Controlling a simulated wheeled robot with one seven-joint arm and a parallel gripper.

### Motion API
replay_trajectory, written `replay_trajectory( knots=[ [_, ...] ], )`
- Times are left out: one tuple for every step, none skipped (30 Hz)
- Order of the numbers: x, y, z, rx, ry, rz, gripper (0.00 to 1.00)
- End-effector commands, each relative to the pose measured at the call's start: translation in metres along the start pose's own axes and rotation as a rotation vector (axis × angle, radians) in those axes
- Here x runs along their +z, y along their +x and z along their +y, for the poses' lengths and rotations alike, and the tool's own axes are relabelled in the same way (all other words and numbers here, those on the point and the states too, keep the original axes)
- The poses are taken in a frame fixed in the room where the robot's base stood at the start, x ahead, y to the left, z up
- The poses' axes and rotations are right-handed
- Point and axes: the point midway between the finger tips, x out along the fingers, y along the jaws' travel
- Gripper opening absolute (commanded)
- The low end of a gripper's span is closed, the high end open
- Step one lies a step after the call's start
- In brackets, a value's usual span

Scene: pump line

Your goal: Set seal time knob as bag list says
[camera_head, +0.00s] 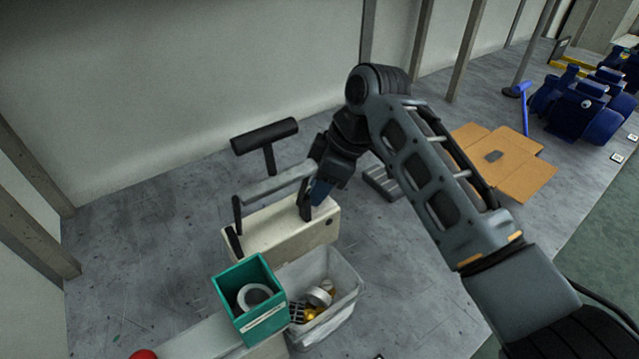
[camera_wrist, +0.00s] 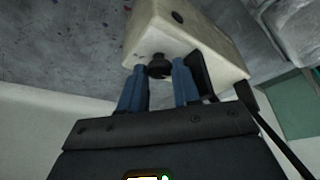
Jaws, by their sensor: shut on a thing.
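The cream bag sealer (camera_head: 272,232) stands on the grey surface, with a long lever arm (camera_head: 275,184) above it. In the wrist view the sealer body (camera_wrist: 190,35) shows at the top, with a black knob (camera_wrist: 158,70) on its near face. My gripper (camera_head: 313,197) is at the right end of the sealer. In the wrist view the blue fingers of my gripper (camera_wrist: 159,75) are on both sides of the knob, shut on it. The knob's marks and pointer cannot be read. I see no readable bag list.
A teal box (camera_head: 229,301) with a white roll and a label stands in front of the sealer. Beside it is a translucent bin (camera_head: 347,300) with metal parts. A black T-shaped handle (camera_head: 264,136) rises behind. Flat cardboard (camera_head: 525,180) and blue pumps (camera_head: 580,108) lie at right.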

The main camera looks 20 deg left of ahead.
Motion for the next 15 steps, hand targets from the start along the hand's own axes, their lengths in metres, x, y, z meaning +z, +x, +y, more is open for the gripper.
replay_trajectory(
  knots=[
    [-0.0004,-0.0007,-0.0003,0.001,0.004,0.0,0.01],
    [-0.0005,-0.0009,-0.0004,0.003,0.008,0.0,0.01],
    [-0.0008,-0.0013,-0.0006,0.006,0.015,0.001,0.01],
    [-0.0011,-0.0017,-0.0007,0.009,0.022,0.001,0.01],
    [-0.0013,-0.0021,-0.0009,0.012,0.032,0.002,0.01],
    [-0.0015,-0.0024,-0.0011,0.019,0.047,0.002,0.01],
    [-0.0016,-0.0025,-0.0013,0.024,0.059,0.002,0.01],
    [-0.0019,-0.0026,-0.0016,0.03,0.074,0.003,0.01],
    [-0.0022,-0.003,-0.0018,0.039,0.095,0.003,0.01],
    [-0.0024,-0.0032,-0.002,0.046,0.113,0.002,0.01],
    [-0.0027,-0.0032,-0.0025,0.052,0.13,0.003,0.01],
    [-0.0028,-0.0034,-0.0028,0.063,0.156,0.002,0.01],
    [-0.0031,-0.0038,-0.0029,0.072,0.175,0.003,0.01],
    [-0.0032,-0.0039,-0.003,0.08,0.195,0.003,0.01],
    [-0.0031,-0.0034,-0.0034,0.091,0.222,0.003,0.01]
  ],
)
